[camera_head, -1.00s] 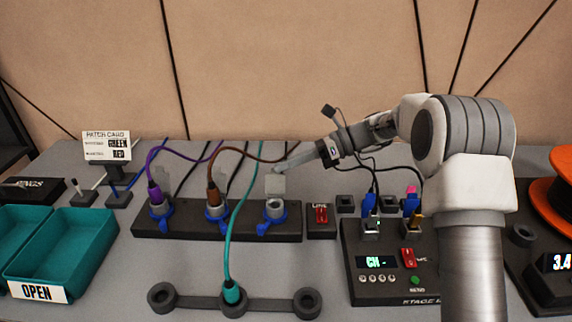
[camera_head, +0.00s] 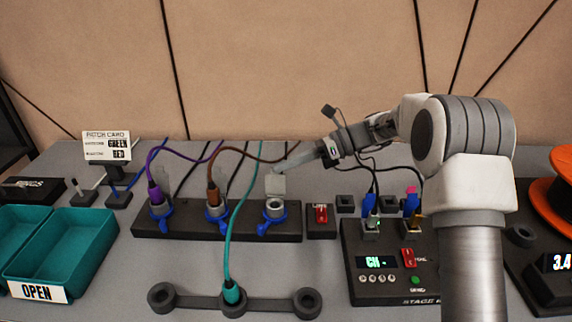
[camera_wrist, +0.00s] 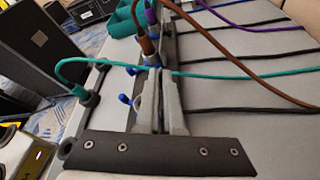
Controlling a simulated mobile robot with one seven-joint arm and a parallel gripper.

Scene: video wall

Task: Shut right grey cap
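The right grey cap (camera_head: 276,185) stands raised behind the rightmost socket (camera_head: 274,207) of the dark three-socket strip, so the socket mouth is uncovered. A blue latch piece surrounds that socket. My gripper (camera_head: 281,168) reaches in from the right, with its tips at the upper back of the cap, very close or touching; contact is not clear. In the wrist view my gripper (camera_wrist: 157,90) has its fingers close together and looks shut, with nothing clearly held between them. The fingers hide part of the socket area there.
A purple plug (camera_head: 154,193) and a brown plug (camera_head: 213,196) fill the other two sockets. A teal cable (camera_head: 231,240) runs across the strip to a holder in front. A red switch (camera_head: 321,214) and a panel with blue plugs stand to the right.

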